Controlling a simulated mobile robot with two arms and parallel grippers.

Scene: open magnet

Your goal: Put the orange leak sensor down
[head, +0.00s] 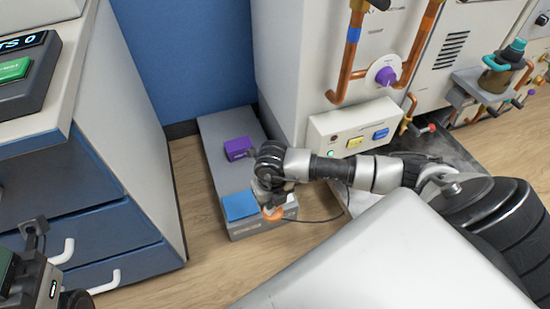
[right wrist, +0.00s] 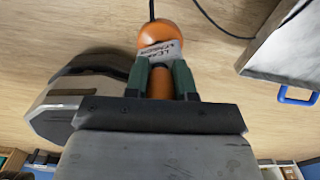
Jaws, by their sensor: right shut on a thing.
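The orange leak sensor (head: 273,213) is in my right gripper (head: 271,204), by the front end of a low grey box on the floor. In the right wrist view the sensor (right wrist: 160,38) is a rounded orange body with a white label, and a black cable runs from its end. The green-padded fingers of my right gripper (right wrist: 161,82) are closed on its narrower part. I cannot tell whether the sensor touches the box. Part of my left arm's end (head: 40,280) shows at the bottom left corner; its fingers are not clear.
The low grey box (head: 219,151) carries a purple block (head: 239,148) and a blue block (head: 239,205). A drawer cabinet (head: 120,170) stands at left. A pale machine with copper pipes (head: 351,60) and a button panel (head: 330,133) stands behind. Wooden floor (head: 200,270) is clear in front.

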